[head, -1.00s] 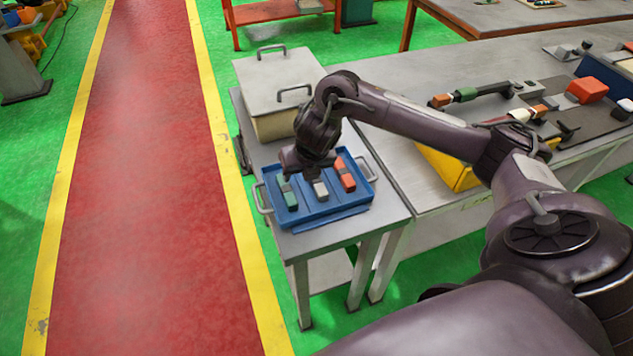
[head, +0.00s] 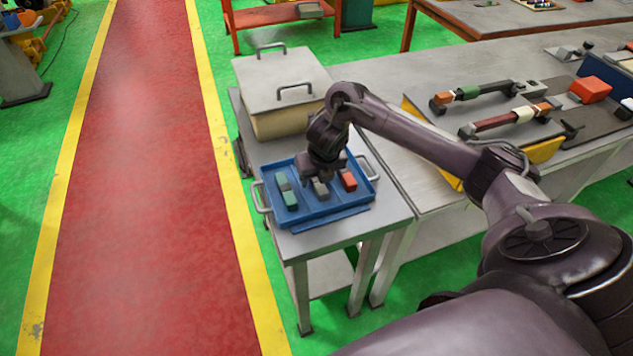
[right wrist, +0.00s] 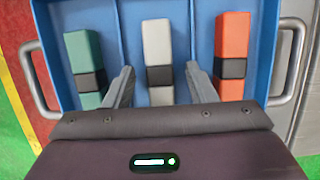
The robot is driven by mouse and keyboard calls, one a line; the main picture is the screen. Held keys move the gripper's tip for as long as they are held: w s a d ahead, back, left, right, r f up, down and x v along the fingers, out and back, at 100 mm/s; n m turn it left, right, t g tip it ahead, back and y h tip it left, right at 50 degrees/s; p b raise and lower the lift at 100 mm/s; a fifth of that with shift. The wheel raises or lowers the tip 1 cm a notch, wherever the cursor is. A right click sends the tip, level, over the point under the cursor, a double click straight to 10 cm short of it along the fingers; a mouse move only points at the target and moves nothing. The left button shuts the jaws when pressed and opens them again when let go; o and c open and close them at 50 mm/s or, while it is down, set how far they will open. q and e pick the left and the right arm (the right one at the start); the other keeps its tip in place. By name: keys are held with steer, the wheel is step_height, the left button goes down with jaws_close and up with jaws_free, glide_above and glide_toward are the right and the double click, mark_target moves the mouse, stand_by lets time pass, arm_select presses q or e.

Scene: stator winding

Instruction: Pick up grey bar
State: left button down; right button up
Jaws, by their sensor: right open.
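The grey bar (right wrist: 157,45) lies in the middle compartment of the blue tray (head: 328,221), with a dark band around its middle. In the head view only its near part (head: 320,190) shows below my gripper. My right gripper (head: 322,178) is above the tray. In the right wrist view its two fingers (right wrist: 162,88) are open, one on each side of the grey bar, apart from it. My left gripper is not in view.
A green bar (right wrist: 84,60) lies in the left compartment and a red bar (right wrist: 232,45) in the right one. The tray has handles at both ends. A lidded box (head: 280,85) stands behind it. A larger workbench with parts is to the right.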

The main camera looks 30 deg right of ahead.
jaws_close()
steer(key=shift+r, duration=0.1)
